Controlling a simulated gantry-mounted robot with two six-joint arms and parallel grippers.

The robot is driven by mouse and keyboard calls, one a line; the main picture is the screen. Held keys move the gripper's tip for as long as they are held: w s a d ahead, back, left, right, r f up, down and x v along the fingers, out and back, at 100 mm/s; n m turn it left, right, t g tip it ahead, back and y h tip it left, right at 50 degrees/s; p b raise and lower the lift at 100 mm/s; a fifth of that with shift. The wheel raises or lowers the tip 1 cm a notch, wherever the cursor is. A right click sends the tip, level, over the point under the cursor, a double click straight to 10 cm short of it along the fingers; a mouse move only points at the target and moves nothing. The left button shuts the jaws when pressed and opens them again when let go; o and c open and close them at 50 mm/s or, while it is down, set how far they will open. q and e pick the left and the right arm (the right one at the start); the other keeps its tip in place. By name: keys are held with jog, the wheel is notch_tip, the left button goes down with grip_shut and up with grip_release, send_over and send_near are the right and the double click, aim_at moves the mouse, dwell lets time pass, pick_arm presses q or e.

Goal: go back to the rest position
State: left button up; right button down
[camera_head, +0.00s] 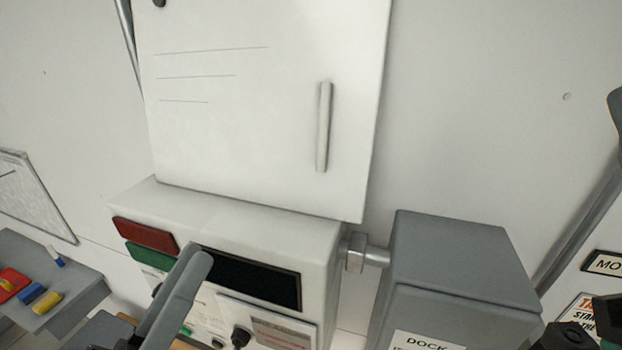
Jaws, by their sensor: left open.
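My left gripper (194,262) reaches up from the lower left, its grey fingers in front of the left part of a white control box (260,228). The fingers overlap in this view, and no held object shows between them. They cover part of the box face near its dark display (252,280); I cannot tell whether they touch it. My right gripper cannot be made out.
A white cabinet door (250,110) with a vertical handle (324,127) stands above the box. A grey box labelled DOCK (455,262) is to the right, joined by a pipe (368,253). A grey shelf (85,290) at left holds colored markers. Blank wall shows upper right.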

pick_arm(q)
jog(key=s+a+r+m+t+y, duration=0.1)
jog(key=a+r+t+y, duration=0.1)
jog(key=r+y, duration=0.3)
jog(key=s+a+r+m+t+y, duration=0.2)
jog(key=r+y, duration=0.3)
jog(key=r, duration=0.6)
jog(key=shift+s+a+t, duration=0.15)
jog(key=shift+a+t, duration=0.7)
jog(key=shift+t, duration=0.05)
